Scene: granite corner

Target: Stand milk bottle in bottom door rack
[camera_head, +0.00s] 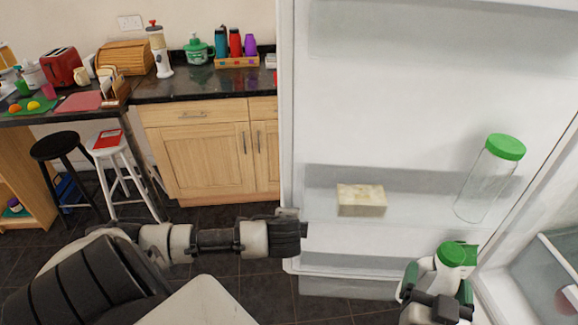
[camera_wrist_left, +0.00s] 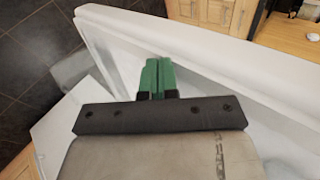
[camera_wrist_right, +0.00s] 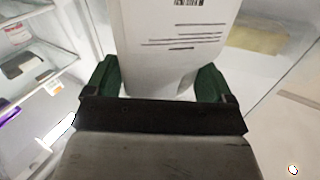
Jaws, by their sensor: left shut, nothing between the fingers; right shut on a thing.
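The milk bottle (camera_head: 455,254) is white with a green cap and stands roughly upright at the lower right of the head view. My right gripper (camera_head: 437,287) is shut on it; the right wrist view shows its white printed side (camera_wrist_right: 175,45) between the green fingers (camera_wrist_right: 155,85). The bottom door rack (camera_head: 345,264) runs along the base of the open fridge door, left of the bottle. The bottle's base is hidden in the head view. My left gripper (camera_head: 304,230) is shut and empty at the door's left edge; its closed green fingers (camera_wrist_left: 157,76) show in the left wrist view.
The rack above holds a butter block (camera_head: 361,199) and a clear jar with a green lid (camera_head: 490,178). Fridge shelves (camera_head: 560,255) are at the right. Stools (camera_head: 118,165) and a counter (camera_head: 195,83) stand at the left. The visible stretch of bottom rack looks empty.

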